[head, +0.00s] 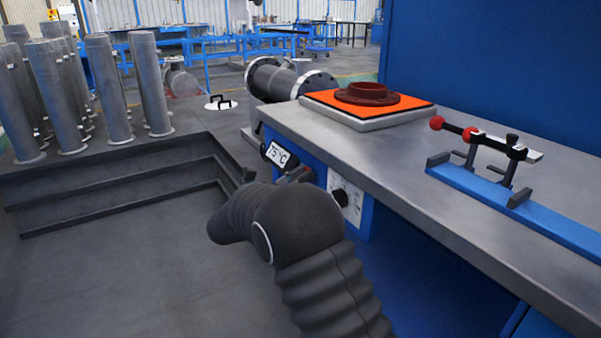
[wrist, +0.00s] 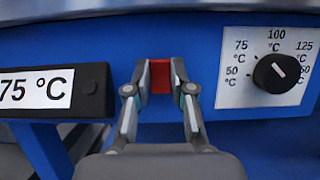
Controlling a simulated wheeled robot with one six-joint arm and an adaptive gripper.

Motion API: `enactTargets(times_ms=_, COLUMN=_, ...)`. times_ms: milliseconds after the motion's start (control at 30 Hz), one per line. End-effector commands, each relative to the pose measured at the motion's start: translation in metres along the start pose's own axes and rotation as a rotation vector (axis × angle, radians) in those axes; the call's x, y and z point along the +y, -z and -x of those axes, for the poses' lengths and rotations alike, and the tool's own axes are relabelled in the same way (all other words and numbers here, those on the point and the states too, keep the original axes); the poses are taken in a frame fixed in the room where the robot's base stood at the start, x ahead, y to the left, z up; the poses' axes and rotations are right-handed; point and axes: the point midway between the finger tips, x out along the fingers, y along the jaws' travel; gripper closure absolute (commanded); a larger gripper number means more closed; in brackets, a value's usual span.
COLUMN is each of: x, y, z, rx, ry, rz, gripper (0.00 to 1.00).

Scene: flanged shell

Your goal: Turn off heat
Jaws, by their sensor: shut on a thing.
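A small red switch (wrist: 160,76) is on the blue front panel in the wrist view. My gripper (wrist: 160,78) is shut on it, with one finger on each side. In the head view my gripper (head: 297,174) is at the panel under the bench edge, mostly behind my own arm. A display (head: 278,155) reading 75 °C is left of the gripper, and also shows in the wrist view (wrist: 36,90). A black dial knob (wrist: 277,73) with temperature marks is to the right. A dark red flange (head: 367,94) lies on the orange heating plate (head: 422,101).
The grey bench top (head: 440,190) overhangs the panel. A blue rail with a black lever clamp (head: 480,138) and red ball knobs stands on it at right. Several grey pipes (head: 108,85) stand at left, and a flanged pipe (head: 284,80) lies behind the bench.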

Motion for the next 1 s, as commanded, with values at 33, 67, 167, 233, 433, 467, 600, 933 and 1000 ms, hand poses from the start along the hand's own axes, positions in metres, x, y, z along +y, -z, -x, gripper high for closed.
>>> enactTargets(times_ms=33, x=0.000, y=0.000, z=0.000, rx=-0.007, ry=0.000, rz=0.000, gripper=1.00)
enactTargets(times_ms=67, x=0.000, y=0.000, z=0.000, rx=-0.009, ry=-0.001, rz=-0.001, gripper=1.00)
enactTargets(times_ms=167, x=0.000, y=0.000, z=0.000, rx=-0.008, ry=0.000, rz=-0.001, gripper=1.00)
enactTargets(times_ms=233, x=0.000, y=0.000, z=0.000, rx=-0.008, ry=0.000, rz=-0.001, gripper=1.00)
enactTargets(times_ms=433, x=0.000, y=0.000, z=0.000, rx=-0.007, ry=0.000, rz=-0.001, gripper=0.52)
enactTargets(times_ms=467, x=0.000, y=0.000, z=0.000, rx=-0.007, ry=0.000, rz=-0.001, gripper=0.52)
enactTargets(times_ms=600, x=0.000, y=0.000, z=0.000, rx=-0.007, ry=0.000, rz=-0.001, gripper=0.52)
enactTargets(times_ms=933, x=0.001, y=0.001, z=0.023, rx=-0.006, ry=-0.003, rz=0.000, gripper=0.52)
enactTargets(times_ms=1000, x=0.001, y=0.001, z=0.036, rx=-0.006, ry=-0.004, rz=0.001, gripper=0.52)
